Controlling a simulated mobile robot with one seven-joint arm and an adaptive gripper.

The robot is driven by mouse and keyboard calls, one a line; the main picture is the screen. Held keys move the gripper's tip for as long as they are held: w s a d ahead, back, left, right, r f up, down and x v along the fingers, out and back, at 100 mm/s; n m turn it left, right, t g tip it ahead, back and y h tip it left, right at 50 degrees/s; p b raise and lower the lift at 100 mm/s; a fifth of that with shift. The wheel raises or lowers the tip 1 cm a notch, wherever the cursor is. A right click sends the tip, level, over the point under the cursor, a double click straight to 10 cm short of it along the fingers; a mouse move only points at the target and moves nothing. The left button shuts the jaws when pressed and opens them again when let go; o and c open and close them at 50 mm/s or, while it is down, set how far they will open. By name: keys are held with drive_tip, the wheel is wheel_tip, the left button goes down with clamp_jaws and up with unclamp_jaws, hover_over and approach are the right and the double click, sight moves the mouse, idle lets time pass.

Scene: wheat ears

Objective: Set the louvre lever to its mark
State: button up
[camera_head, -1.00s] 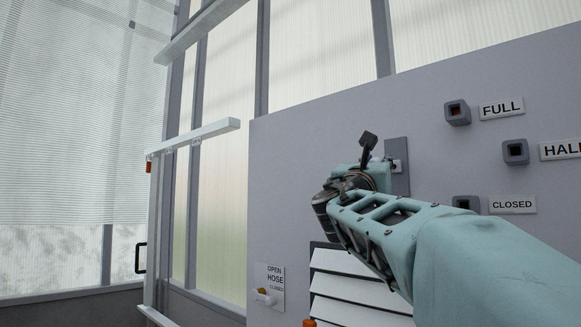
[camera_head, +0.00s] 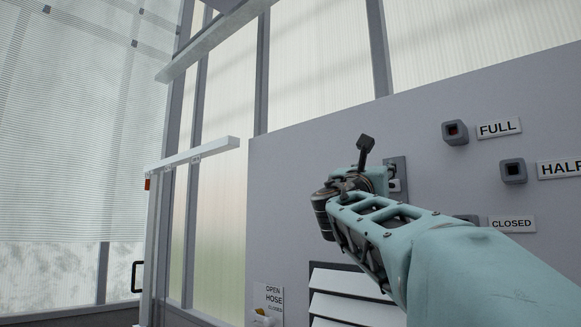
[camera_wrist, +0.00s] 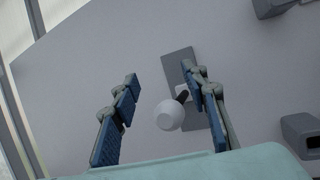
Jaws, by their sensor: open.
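The louvre lever shows in the wrist view as a white ball knob (camera_wrist: 169,115) on a short black stem, coming off a grey wall plate (camera_wrist: 178,62). My gripper (camera_wrist: 170,95) is open, with one finger on each side of the knob. The knob sits closer to the right finger; I cannot tell if they touch. In the head view the plate (camera_head: 398,165) is partly behind my gripper, and the knob is hidden. Labels for FULL (camera_head: 498,128), HALF (camera_head: 560,169) and CLOSED (camera_head: 511,223) are to the right, each beside a grey box. The FULL box (camera_head: 455,132) has a red face.
White louvre slats (camera_head: 345,283) are low on the grey panel (camera_head: 300,180). A hose sign (camera_head: 268,297) is to their left. A white rail (camera_head: 195,152) stands left of the panel, before translucent walls. The panel's upper left is clear.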

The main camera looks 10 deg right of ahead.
drive_tip(key=shift+r, duration=3.55)
